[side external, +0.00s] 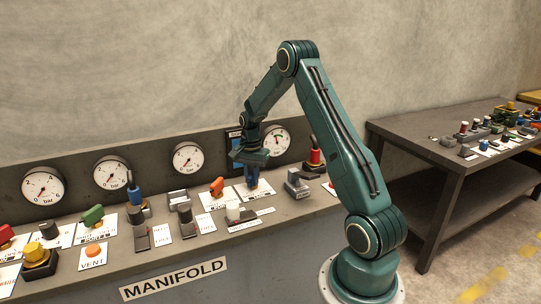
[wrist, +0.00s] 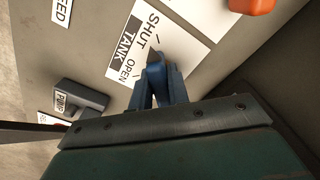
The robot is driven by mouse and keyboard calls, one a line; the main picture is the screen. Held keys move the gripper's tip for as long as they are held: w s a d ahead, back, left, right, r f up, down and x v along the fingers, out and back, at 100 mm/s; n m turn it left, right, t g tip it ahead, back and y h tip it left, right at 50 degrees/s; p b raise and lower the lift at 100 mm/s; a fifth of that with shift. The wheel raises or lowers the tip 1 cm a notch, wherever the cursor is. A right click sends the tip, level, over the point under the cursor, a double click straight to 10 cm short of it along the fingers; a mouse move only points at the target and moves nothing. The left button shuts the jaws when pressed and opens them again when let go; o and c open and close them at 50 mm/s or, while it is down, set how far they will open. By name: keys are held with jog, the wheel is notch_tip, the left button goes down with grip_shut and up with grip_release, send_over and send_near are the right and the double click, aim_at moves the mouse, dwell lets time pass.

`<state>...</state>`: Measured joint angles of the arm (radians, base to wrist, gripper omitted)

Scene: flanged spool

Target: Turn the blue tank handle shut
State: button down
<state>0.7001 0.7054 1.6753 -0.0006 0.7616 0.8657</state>
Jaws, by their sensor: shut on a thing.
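The blue tank handle (wrist: 155,68) stands on a white plate (wrist: 178,40) with the words SHUT, TANK and OPEN. In the wrist view its pointed end lies between the words SHUT and OPEN; its exact angle is hard to tell. My gripper (wrist: 158,82) is shut on the handle, with one finger on each side of it. The fingers hide its lower part. In the side view my gripper (side external: 252,178) is low over the manifold bench, and the handle can hardly be told apart from the fingers.
An orange handle (side external: 217,186) is close on the left, and a grey pump switch (side external: 297,184) close on the right. A red knob (side external: 315,157) stands behind the switch. Pressure gauges (side external: 187,158) line the back panel. A side table (side external: 450,130) with parts stands at right.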

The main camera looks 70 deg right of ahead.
aim_at(252, 174)
dwell(0.4)
jog(key=c, duration=1.3)
grip_release()
jog(key=shift+c, duration=0.2)
jog(key=shift+r, duration=0.15)
notch_tip(252, 174, up, 14)
jog(key=shift+f, duration=0.2)
jog(key=shift+r, duration=0.1)
